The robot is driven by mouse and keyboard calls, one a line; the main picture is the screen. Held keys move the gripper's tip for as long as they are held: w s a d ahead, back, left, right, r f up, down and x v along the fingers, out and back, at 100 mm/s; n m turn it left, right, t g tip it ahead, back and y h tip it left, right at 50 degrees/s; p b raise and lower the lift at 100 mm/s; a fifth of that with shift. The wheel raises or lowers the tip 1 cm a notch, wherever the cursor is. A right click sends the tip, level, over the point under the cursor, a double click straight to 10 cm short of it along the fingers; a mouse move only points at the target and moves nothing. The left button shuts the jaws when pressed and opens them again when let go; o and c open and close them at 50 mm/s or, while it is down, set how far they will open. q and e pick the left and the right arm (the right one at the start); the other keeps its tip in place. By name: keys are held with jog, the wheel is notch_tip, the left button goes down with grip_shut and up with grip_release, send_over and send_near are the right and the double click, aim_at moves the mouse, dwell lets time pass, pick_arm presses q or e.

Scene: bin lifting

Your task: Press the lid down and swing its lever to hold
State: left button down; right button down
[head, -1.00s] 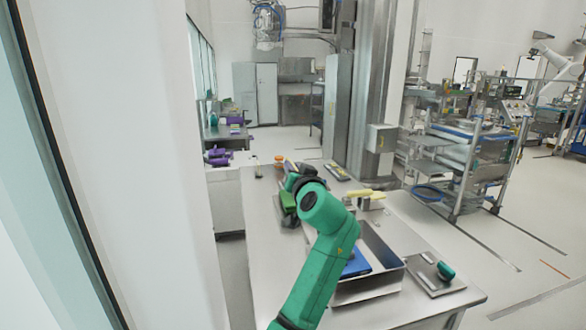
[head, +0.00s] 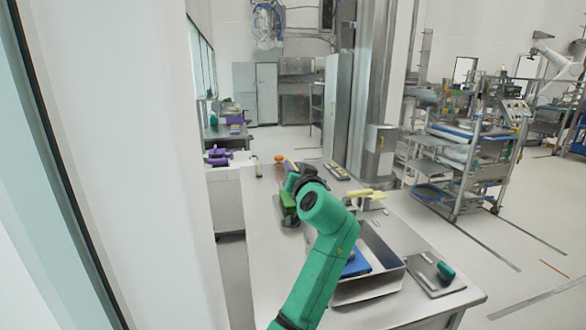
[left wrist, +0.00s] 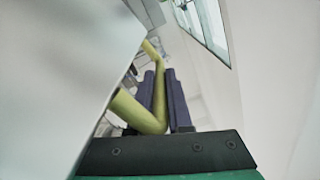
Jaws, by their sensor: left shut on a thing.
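My left gripper (left wrist: 165,100) shows in the left wrist view with its two dark purple fingers on either side of a bent yellow bar (left wrist: 150,115), which looks like the lever. The gripper is shut on it. A large smooth grey surface (left wrist: 55,80) fills the left of that view, close beside the bar; I cannot tell if it is the lid. In the head view my green left arm reaches over the table and its dark wrist hides the fingertips and most of what they hold. My right gripper is not in view.
The steel table (head: 262,250) holds a metal tray (head: 385,285) with a blue item (head: 356,264) in it. A yellow-handled item (head: 358,194) lies behind the tray, and a plate with a teal-handled tool (head: 445,270) lies right.

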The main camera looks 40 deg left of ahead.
pick_arm(q)
jog(key=shift+w, duration=0.1)
jog(key=shift+w+d+r, duration=0.15)
jog(key=shift+d, duration=0.05)
jog(key=w+d+m, duration=0.3)
jog(key=w+d, duration=0.2)
jog(key=w, duration=0.2)
jog(key=w+d+f+m, duration=0.1)
jog(key=w+d+m, duration=0.3)
jog(key=w, duration=0.3)
jog(key=shift+d+f, duration=0.2)
jog(key=shift+d, duration=0.2)
jog(key=shift+w, duration=0.1)
jog(key=c, duration=0.8)
grip_release()
jog(key=shift+c, duration=0.2)
